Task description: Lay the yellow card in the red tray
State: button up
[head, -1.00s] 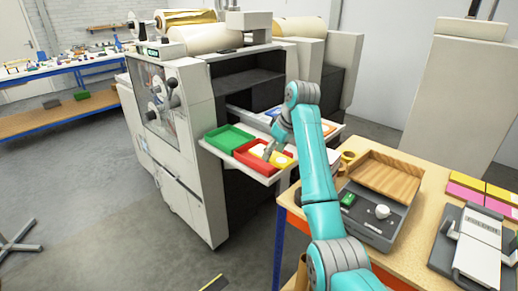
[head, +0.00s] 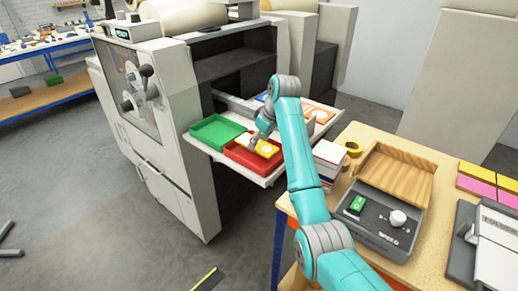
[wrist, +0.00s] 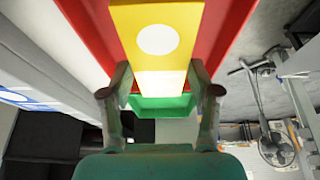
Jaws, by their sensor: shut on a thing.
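The yellow card (head: 267,150) has a white round spot and lies over the red tray (head: 246,162) in the head view. My gripper (head: 257,140) is shut on the card's near end. In the wrist view, the card (wrist: 158,14) runs away from between my fingertips (wrist: 161,84), with the red tray (wrist: 222,32) behind it on both sides. I cannot tell whether the card touches the tray floor. My arm hides part of the area to the right of the tray.
A green tray (head: 212,133) stands left of the red one on a pale shelf pulled out of a large machine (head: 170,110). At the right, a wooden table (head: 345,225) bears a stack of sheets (head: 329,160), a wooden box (head: 395,172) and a grey control box (head: 378,226).

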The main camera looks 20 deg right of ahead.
aim_at(261, 146)
jog(key=shift+f, duration=1.7)
jog(key=shift+f, duration=0.1)
jog(key=o, duration=0.9)
jog(key=shift+o, duration=0.2)
